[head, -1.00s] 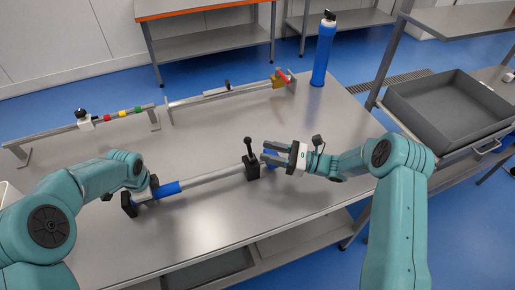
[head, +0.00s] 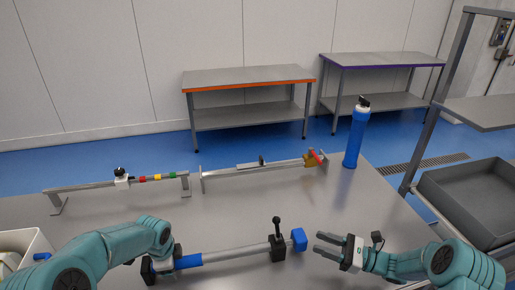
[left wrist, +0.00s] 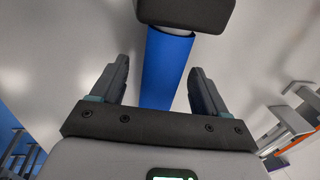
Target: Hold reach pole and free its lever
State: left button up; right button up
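The reach pole (head: 235,254) lies across the near part of the bench, with a blue sleeve (head: 188,262) at its left and a blue end piece (head: 299,240) at its right. A black block on it carries an upright black lever (head: 277,228) with a round knob. My left gripper (head: 166,262) is at the blue sleeve. In the left wrist view its open fingers (left wrist: 160,75) stand on either side of the sleeve, with small gaps showing. A black end block (left wrist: 185,12) lies beyond. My right gripper (head: 318,244) is open and empty, right of the blue end piece.
Behind the pole stand a rail with coloured rings (head: 150,179) and a rail with a red-and-yellow fitting (head: 255,169). A blue bottle (head: 355,137) stands at the back right corner. A grey tub (head: 475,203) sits on a rack at right. The middle bench is clear.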

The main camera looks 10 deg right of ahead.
pick_arm(q)
notch_tip(320, 180, up, 12)
jog(key=s, duration=0.2)
jog(key=shift+s, duration=0.25)
jog(key=shift+f, duration=0.2)
